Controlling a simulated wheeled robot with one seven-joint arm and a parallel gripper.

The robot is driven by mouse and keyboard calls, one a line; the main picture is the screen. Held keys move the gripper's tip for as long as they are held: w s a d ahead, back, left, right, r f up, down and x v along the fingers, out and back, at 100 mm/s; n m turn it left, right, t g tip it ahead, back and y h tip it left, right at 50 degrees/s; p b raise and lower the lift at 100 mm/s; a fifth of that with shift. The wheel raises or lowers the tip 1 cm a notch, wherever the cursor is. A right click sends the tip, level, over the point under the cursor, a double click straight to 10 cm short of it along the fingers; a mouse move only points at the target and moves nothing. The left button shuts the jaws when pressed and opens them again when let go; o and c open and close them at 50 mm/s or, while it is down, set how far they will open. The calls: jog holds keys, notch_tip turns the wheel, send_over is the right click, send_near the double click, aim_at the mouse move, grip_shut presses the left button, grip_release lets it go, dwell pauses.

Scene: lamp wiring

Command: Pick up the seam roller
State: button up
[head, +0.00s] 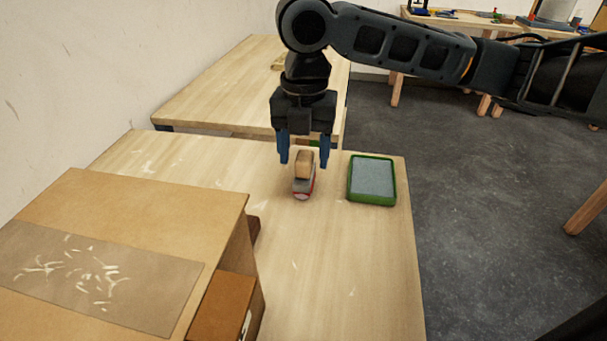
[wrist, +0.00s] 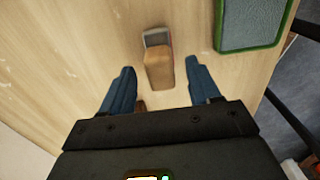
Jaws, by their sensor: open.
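The seam roller (head: 304,177) stands on the wooden table, with a tan wooden handle on top and a grey and red lower part. In the wrist view the seam roller (wrist: 158,68) lies between and ahead of my fingertips, its wooden part nearer me. My gripper (head: 304,160) points down above it with blue fingers apart, one on each side. The wrist view also shows my gripper (wrist: 163,84) open and empty. I cannot tell whether the fingers reach down beside the handle.
A green-rimmed tray (head: 350,182) with a grey inside sits right of the roller. A large cardboard box (head: 215,217) takes up the table's left front. The table (head: 350,275) is clear at the front right. Another wooden table (head: 220,90) stands behind.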

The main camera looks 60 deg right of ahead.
jog(key=shift+f, duration=0.75)
jog(key=shift+c, duration=0.3)
grip_shut()
jog(key=shift+r, duration=0.2)
jog(key=shift+r, duration=0.25)
jog(key=r, duration=0.3)
jog(key=shift+s+d+r, duration=0.1)
jog(key=shift+d+r, duration=0.2)
jog(key=shift+r, duration=0.05)
jog(key=s+d+r, duration=0.5)
jog(key=d+r, duration=0.1)
jog(key=d, duration=0.4)
jog(key=shift+r, duration=0.25)
